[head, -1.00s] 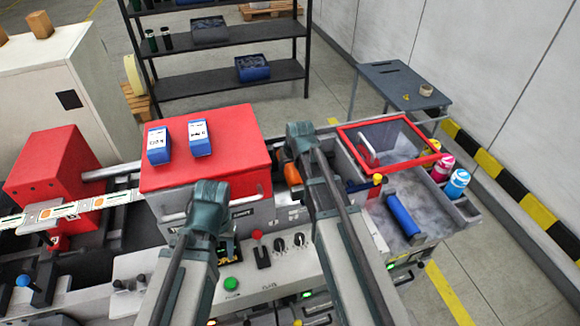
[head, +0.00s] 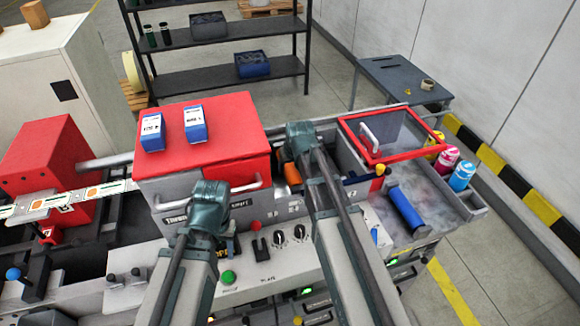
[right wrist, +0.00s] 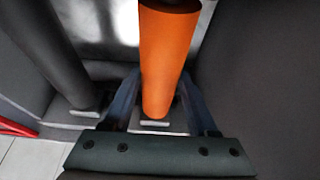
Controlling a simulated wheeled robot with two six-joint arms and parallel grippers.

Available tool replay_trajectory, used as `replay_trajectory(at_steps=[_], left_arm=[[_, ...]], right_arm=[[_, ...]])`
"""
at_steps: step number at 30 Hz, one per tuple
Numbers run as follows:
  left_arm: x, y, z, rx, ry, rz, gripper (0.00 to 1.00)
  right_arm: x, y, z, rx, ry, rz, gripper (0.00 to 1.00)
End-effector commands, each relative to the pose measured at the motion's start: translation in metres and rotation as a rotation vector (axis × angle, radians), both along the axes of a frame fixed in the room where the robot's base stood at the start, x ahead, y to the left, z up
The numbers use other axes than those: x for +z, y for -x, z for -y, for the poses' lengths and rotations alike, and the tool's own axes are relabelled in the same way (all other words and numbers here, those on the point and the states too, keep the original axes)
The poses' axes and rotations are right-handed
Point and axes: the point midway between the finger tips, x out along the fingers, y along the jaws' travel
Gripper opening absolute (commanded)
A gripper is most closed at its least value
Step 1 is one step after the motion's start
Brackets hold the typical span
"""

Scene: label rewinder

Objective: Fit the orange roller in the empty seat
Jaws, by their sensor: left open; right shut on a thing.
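The orange roller shows in the right wrist view (right wrist: 168,50), upright between the fingers of my right gripper (right wrist: 158,108). That gripper is shut on it near its lower end. In the head view, part of the orange roller (head: 292,172) shows just below and left of my right gripper (head: 300,140), over the machine right of the red cover. The rest is hidden by my arm. My left gripper (head: 208,205) is open in front of the red cover; its fingers are mostly hidden. I cannot make out the empty seat clearly.
A dark roller (right wrist: 55,50) stands left of the orange one in the right wrist view. The red cover (head: 220,115) carries two blue-white boxes. A blue roller (head: 405,210) lies in the right bay below a red-framed lid (head: 375,158). Coloured bottles (head: 461,176) stand further right.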

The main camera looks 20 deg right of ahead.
Motion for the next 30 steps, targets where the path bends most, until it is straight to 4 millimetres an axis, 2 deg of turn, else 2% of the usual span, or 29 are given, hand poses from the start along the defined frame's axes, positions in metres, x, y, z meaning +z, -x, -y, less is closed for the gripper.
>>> replay_trajectory(at_steps=[16, 17, 18, 22, 30], left_arm=[[-0.0062, 0.0001, 0.0000, 0.000, 0.000, 0.000, 0.50], [-0.0054, 0.0000, 0.0000, 0.000, 0.000, 0.000, 0.50], [-0.0052, 0.0000, 0.0000, 0.000, 0.000, 0.000, 0.50], [-0.0053, 0.0000, 0.0000, 0.000, 0.000, 0.000, 0.50], [-0.0055, -0.0001, 0.0000, 0.000, 0.000, 0.000, 0.50]], right_arm=[[-0.0061, -0.0004, 0.0000, 0.000, 0.000, 0.001, 0.00], [-0.0053, -0.0003, 0.0000, 0.000, 0.000, 0.001, 0.64], [-0.0051, -0.0002, 0.0000, 0.000, 0.000, 0.001, 0.71], [-0.0053, -0.0001, 0.0000, 0.000, 0.000, 0.001, 0.94], [-0.0056, 0.0002, 0.0000, 0.000, 0.000, -0.001, 0.94]])
